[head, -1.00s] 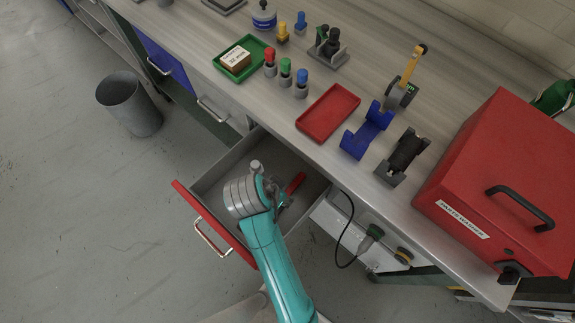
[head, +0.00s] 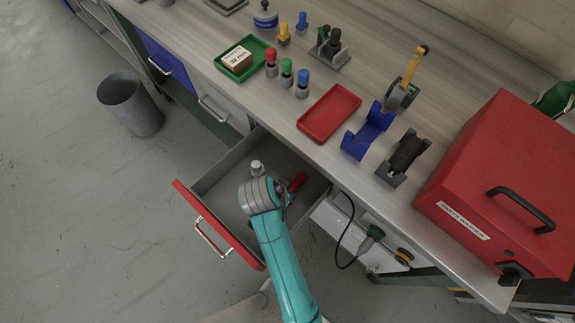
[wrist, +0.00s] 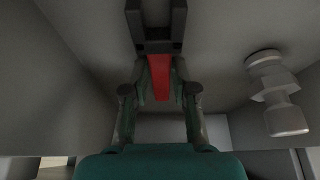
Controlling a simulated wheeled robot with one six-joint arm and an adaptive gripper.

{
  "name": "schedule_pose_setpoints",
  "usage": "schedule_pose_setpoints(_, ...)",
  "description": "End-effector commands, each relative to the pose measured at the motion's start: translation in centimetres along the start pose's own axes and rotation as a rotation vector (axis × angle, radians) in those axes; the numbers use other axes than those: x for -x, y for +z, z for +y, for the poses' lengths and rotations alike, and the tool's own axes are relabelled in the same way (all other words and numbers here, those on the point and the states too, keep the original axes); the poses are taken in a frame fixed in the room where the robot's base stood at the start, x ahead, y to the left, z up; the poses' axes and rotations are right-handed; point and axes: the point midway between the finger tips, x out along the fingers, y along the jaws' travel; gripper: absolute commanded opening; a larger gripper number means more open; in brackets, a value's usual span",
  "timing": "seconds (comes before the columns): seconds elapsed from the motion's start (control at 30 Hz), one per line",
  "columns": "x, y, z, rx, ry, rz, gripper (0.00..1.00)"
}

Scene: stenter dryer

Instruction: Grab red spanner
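The red spanner (wrist: 159,77) lies in the open drawer. In the wrist view its red handle runs between my gripper's two fingers, and its dark forked jaw points to the top of the picture. In the head view only part of the red handle (head: 298,183) shows, just right of my wrist; my arm hides the rest. My gripper (wrist: 160,88) is over the spanner with one finger on each side of the handle. The fingers look apart, with narrow gaps to the handle; contact is not clear.
The drawer (head: 222,163) has a red front (head: 218,224) and close walls around my gripper. A steel bolt-like piece (wrist: 275,92) lies beside the spanner. The bench above holds a red tray (head: 329,112), a blue cradle (head: 367,132) and a large red box (head: 490,180).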

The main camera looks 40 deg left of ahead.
Motion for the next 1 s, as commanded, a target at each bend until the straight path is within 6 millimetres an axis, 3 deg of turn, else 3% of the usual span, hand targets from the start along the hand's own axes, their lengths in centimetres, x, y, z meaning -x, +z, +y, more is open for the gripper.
schedule_pose_setpoints(0.03,0.0,0.0,0.0,0.0,0.0,0.0,0.07)
schedule_pose_setpoints(0.07,0.0,0.0,0.0,0.0,0.0,0.0,0.0)
schedule_pose_setpoints(0.47,0.5,-0.2,-0.1,0.0,-0.001,0.001,0.0)
schedule_pose_setpoints(1.0,8.4,-3.6,-0.1,0.0,-0.003,0.002,0.0)
